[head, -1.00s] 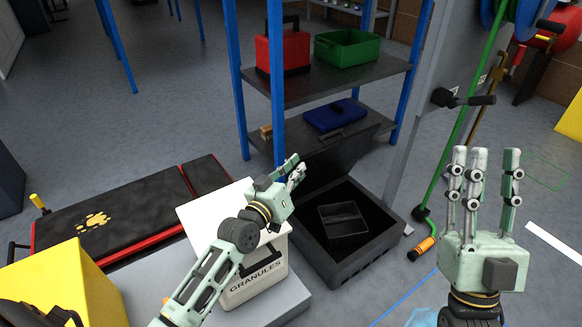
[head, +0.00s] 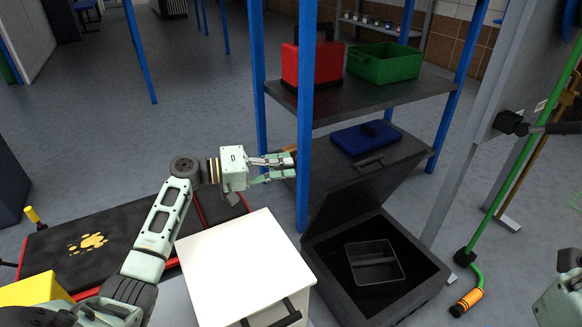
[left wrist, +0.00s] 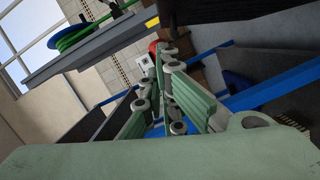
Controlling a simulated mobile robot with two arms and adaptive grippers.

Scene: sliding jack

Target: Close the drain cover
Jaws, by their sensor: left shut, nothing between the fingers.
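The drain is a dark square box (head: 424,293) on the floor, open at the top, with a small dark basket (head: 375,262) inside. Its cover (head: 352,192), a dark flat panel with a handle, stands raised and tilted back towards the shelf. My left gripper (head: 292,168) is shut and empty, pointing right just left of the blue shelf post, apart from the cover in the picture. Its fingers (left wrist: 165,95) also show in the left wrist view, with blue beams behind. My right gripper (head: 562,295) is cut off at the lower right edge; its fingertips are hidden.
A white granules box (head: 245,265) stands left of the drain. A blue shelf post (head: 304,120) rises between my left gripper and the cover. The shelf holds a red case (head: 312,65), a green crate (head: 384,64) and a blue case (head: 366,138).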

